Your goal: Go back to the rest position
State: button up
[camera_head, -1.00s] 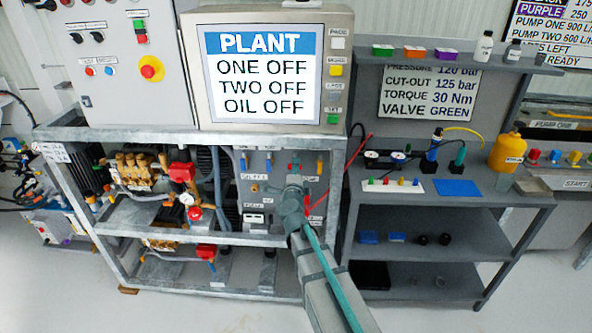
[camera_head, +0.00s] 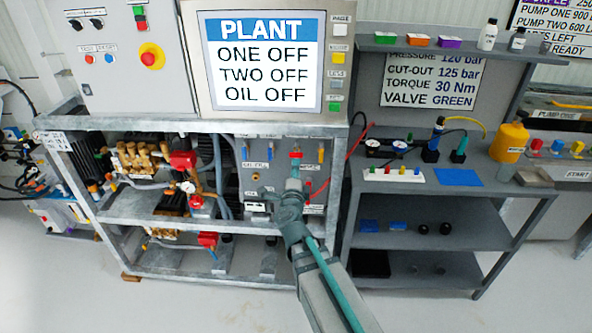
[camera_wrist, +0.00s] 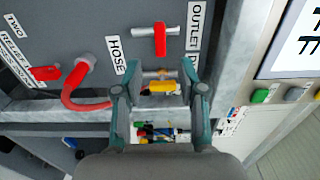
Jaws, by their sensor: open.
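My gripper (camera_wrist: 160,93) is open in the wrist view, its two teal fingers apart. A yellow handle on a brass fitting (camera_wrist: 160,87) shows in the gap between them; I cannot tell how far beyond the fingertips it is. Above it is a red lever (camera_wrist: 160,40) beside the OUTLET label (camera_wrist: 193,27). In the head view my gripper (camera_head: 279,190) is in front of the grey valve panel (camera_head: 256,152) of the pump frame, below the PLANT screen (camera_head: 266,62). My arm hides part of the panel and frame.
The galvanised frame (camera_head: 150,223) holds pumps with red and brass parts. A red hose (camera_wrist: 82,103) curves left of my gripper in the wrist view. A grey shelf unit (camera_head: 430,238) with bottles and small parts stands to the right. The floor (camera_head: 440,312) in front is clear.

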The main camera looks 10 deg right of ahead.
jog(key=a+f+n+y, duration=0.2)
jog(key=a+n+y, duration=0.3)
jog(key=a+n, duration=0.15)
jog(key=s+a+f+n+g+y, duration=0.2)
jog(key=s+a+f+n+g, duration=0.15)
jog(key=f, duration=0.35)
jog(key=s+a+f+n+g+y, duration=0.2)
jog(key=f+n+g+y, duration=0.15)
jog(key=f, duration=0.45)
jog(key=s+d+f+n+g+h, duration=0.2)
jog(key=s+f+n+g, duration=0.4)
jog(key=s+f, duration=1)
jog(key=s+d+f+g+h, duration=0.1)
jog(key=s+d+f+g, duration=0.2)
jog(key=s, duration=0.7)
jog(key=s+d+f+n+g+h, duration=0.1)
jog(key=s+d+f+g, duration=0.3)
jog(key=s+f, duration=0.3)
jog(key=s+d+f+g+h, duration=0.2)
jog(key=s+d+f+g, duration=0.2)
jog(key=s, duration=1.1)
jog(key=shift+d+f+n, duration=0.3)
jog(key=shift+f+n, duration=0.05)
jog(key=shift+f, duration=0.35)
